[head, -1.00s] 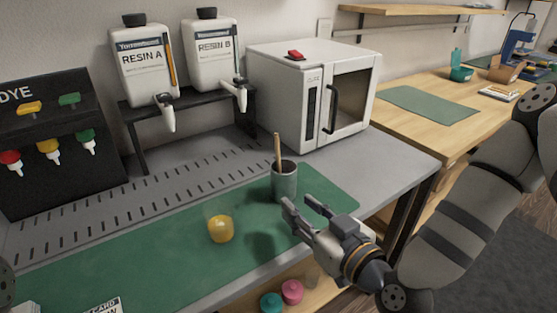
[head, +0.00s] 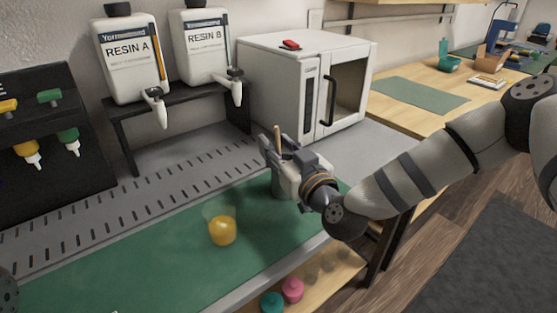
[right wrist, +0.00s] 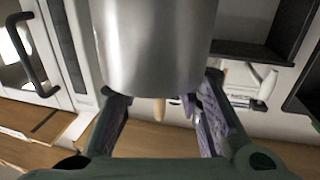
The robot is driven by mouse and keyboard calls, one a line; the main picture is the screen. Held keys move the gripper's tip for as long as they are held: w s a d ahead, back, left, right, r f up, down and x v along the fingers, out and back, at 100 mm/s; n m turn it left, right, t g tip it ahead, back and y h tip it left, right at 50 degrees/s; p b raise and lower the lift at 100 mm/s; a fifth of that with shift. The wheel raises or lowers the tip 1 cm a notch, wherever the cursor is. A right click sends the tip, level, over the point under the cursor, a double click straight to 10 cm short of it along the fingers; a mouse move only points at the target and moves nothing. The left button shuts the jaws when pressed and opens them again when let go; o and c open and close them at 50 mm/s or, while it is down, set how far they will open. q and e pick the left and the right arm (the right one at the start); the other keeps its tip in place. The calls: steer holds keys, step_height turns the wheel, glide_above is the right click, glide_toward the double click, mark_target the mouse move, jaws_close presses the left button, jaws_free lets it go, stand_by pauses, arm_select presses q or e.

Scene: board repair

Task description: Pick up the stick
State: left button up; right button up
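The stick (head: 277,136) is thin and light wooden. It stands in a grey cup (head: 279,187) on the green mat, and its upper end shows above my right gripper (head: 271,148). The gripper is at the cup's top, covering the rim and the stick's middle in the head view. In the right wrist view the scene looks upside down. The metallic cup (right wrist: 153,45) fills the top centre, and the stick's end (right wrist: 159,109) shows between the two parted fingers (right wrist: 160,105), with gaps on both sides. My left gripper is out of view.
A clear cup of yellow liquid (head: 222,230) stands left of the grey cup. Resin bottles (head: 131,65) on a black rack (head: 125,118) and a white oven (head: 275,85) stand behind. The green mat (head: 130,265) is clear at the left.

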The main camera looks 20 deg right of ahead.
jaws_close()
steer(key=shift+r, duration=0.1)
